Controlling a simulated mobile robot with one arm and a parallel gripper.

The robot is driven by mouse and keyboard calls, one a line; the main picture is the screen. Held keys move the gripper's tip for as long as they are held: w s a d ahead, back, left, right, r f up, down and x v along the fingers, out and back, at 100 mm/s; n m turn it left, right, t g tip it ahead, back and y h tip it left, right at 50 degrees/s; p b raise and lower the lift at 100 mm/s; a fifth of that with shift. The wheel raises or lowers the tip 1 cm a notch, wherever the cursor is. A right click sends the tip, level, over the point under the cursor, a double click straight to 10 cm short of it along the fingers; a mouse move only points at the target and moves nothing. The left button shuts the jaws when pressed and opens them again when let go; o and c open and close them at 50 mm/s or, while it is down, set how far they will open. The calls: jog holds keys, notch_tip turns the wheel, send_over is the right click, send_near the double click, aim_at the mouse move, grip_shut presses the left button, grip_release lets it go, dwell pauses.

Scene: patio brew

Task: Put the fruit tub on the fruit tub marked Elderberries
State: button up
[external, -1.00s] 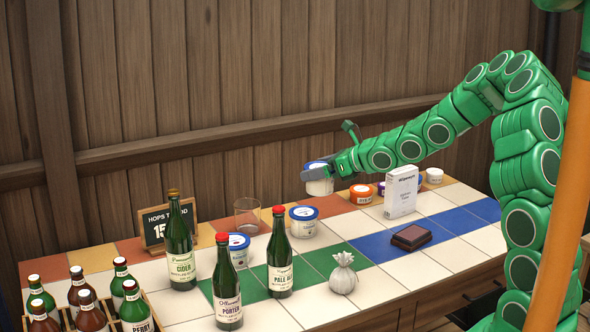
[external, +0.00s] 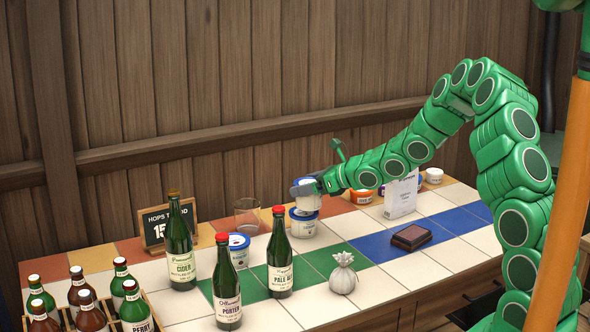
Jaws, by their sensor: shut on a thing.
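My gripper (external: 304,188) is shut on a white fruit tub (external: 308,202) and holds it upright. The held tub is directly above another white tub with a blue lid (external: 302,224) on the counter. In this view the two nearly meet, and I cannot tell whether they touch. A further blue-lidded tub (external: 238,246) stands to the left, partly behind the green bottles. The tub labels are too small to read, so I cannot tell which is marked Elderberries.
A clear glass (external: 247,217) stands left of the stacked tubs. A pale ale bottle (external: 280,262) stands in front. A white box (external: 401,197), small orange tubs and a dark brown block (external: 411,237) are to the right.

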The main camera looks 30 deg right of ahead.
jog(key=shift+f, duration=1.35)
jog(key=shift+f, duration=0.15)
jog(key=o, duration=0.9)
